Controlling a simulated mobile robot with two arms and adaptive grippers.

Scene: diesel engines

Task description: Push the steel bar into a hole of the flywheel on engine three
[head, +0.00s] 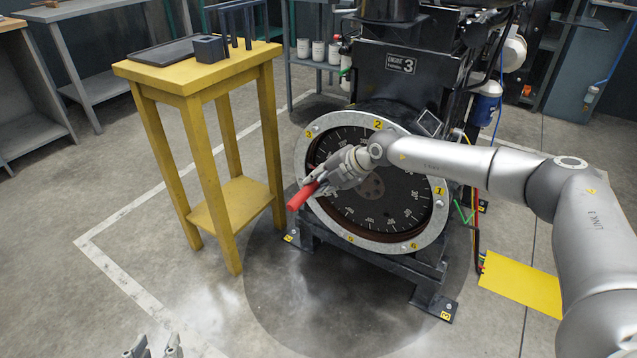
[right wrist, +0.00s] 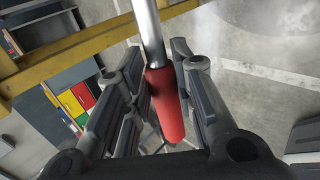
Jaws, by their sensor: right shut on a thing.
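Engine three (head: 401,64) stands behind its flywheel (head: 385,205), a dark disc with white graduations inside a pale ring with yellow number tags. My right gripper (head: 312,184) is in front of the flywheel's left part, shut on the red grip (head: 302,195) of the steel bar. In the right wrist view the red grip (right wrist: 165,100) lies between the fingers, and the bare steel rod (right wrist: 150,35) runs out of the top. The rod's far end and any flywheel hole near it are hidden. My left gripper (head: 155,348) is at the bottom edge, fingers apart, empty.
A yellow stand (head: 190,85) left of the flywheel carries a dark tray (head: 160,54) and a black rack. A yellow plate (head: 520,284) lies on the floor at right. Cables hang beside the engine's right side. The floor in front is clear.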

